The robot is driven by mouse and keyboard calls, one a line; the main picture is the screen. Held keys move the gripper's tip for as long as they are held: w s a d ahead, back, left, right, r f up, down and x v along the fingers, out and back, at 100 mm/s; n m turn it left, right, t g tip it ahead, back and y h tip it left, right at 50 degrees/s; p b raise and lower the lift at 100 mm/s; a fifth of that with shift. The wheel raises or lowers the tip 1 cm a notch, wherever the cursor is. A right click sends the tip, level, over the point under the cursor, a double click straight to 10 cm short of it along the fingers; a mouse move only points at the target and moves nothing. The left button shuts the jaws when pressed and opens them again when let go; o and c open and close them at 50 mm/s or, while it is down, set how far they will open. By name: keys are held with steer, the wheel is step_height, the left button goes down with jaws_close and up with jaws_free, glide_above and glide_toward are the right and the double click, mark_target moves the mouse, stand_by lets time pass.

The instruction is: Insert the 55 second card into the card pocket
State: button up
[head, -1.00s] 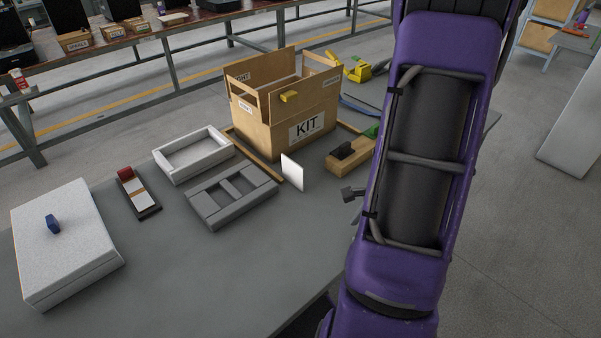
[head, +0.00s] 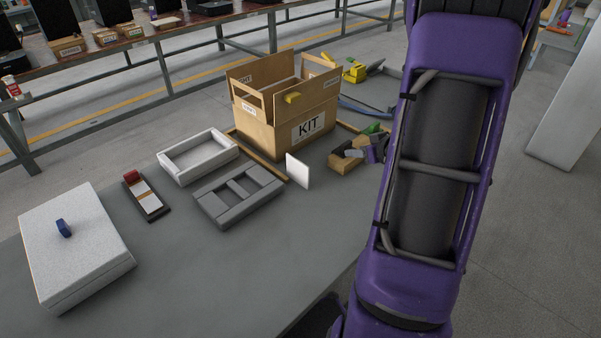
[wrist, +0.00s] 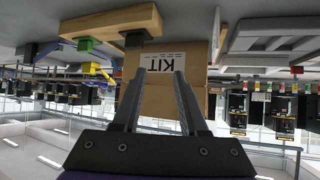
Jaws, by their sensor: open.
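A blank white card-like panel (head: 298,171) stands upright on the grey table in front of the KIT box in the head view. I cannot read 55 on it. A small dark board (head: 147,196) with a red top end, white faces and an orange strip lies to the left; I cannot tell whether it is the card pocket. My gripper (wrist: 160,82) is open and empty in the upside-down wrist view, its fingers pointing towards the KIT box (wrist: 160,101).
The KIT box (head: 307,128) stands open behind the panel. A white tray (head: 164,167), a grey slotted frame (head: 207,208) and a pale box with a blue knob (head: 105,265) are on the table (head: 215,285). The table's front area is clear.

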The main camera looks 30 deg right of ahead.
steer(key=a+r+n+y, duration=0.1)
steer(key=a+n+y, duration=0.3)
steer(key=a, duration=0.2)
steer(key=b, duration=0.3)
glide_toward(298, 161)
steer(key=x, duration=0.4)
steer(key=shift+w+d+f, duration=0.1)
steer(key=shift+f, duration=0.1)
steer(key=shift+b+x, duration=0.8)
steer(key=shift+x, duration=2.35)
steer(key=shift+r, duration=0.15)
jaws_close()
